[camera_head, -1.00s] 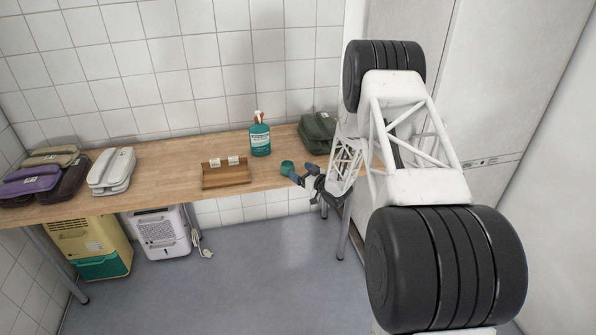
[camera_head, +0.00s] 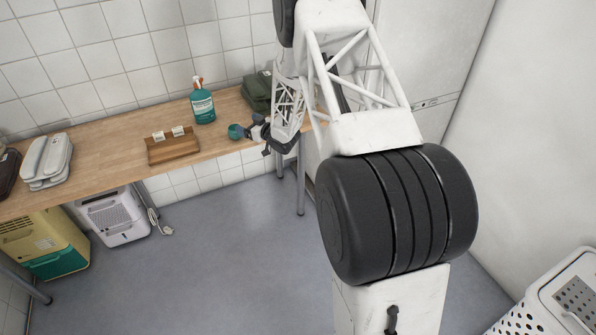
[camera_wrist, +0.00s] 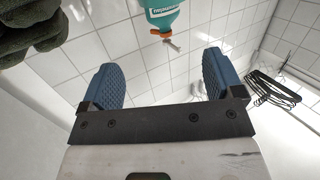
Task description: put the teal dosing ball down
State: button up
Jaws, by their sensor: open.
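The teal dosing ball (camera_head: 236,131) shows in the head view near the front edge of the wooden bench (camera_head: 110,148), toward its right end. My gripper (camera_head: 253,131) is just right of the ball and looks very close to it. I cannot tell whether they touch. The ball does not show in the wrist view.
A brown tray (camera_head: 172,155) with two white tags is left of the ball. A teal spray bottle (camera_head: 202,102) stands behind, and a dark green folded bundle (camera_head: 258,91) lies at the right end. A white perforated basket (camera_head: 545,304) is at lower right.

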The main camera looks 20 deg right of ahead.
jog(key=s+r+m+g+h, duration=0.1)
jog(key=s+r+h, duration=0.2)
jog(key=r, duration=0.5)
jog(key=s+r+m+h, duration=0.1)
jog(key=s+r+h, duration=0.15)
jog(key=r, duration=0.45)
jog(key=s+r+m+g+h, duration=0.2)
jog(key=s+r+g+h, duration=0.1)
jog(key=s+r, duration=0.95)
jog(key=s+a+r+g, duration=0.1)
jog(key=s+a+g, duration=0.1)
jog(key=s, duration=1.2)
jog(key=s+a+r+m+g, duration=0.1)
jog(key=s+a+g, duration=0.1)
jog(key=s, duration=1.3)
jog(key=s+a+r+m+g, duration=0.1)
jog(key=s+a+r+g, duration=0.1)
jog(key=s, duration=1.3)
jog(key=shift+s+a+g, duration=0.25)
jog(key=shift+a+g, duration=0.25)
jog(key=shift+g, duration=0.6)
jog(key=shift+r, duration=0.1)
jog(key=shift+c, duration=0.3)
jog(key=c, duration=0.8)
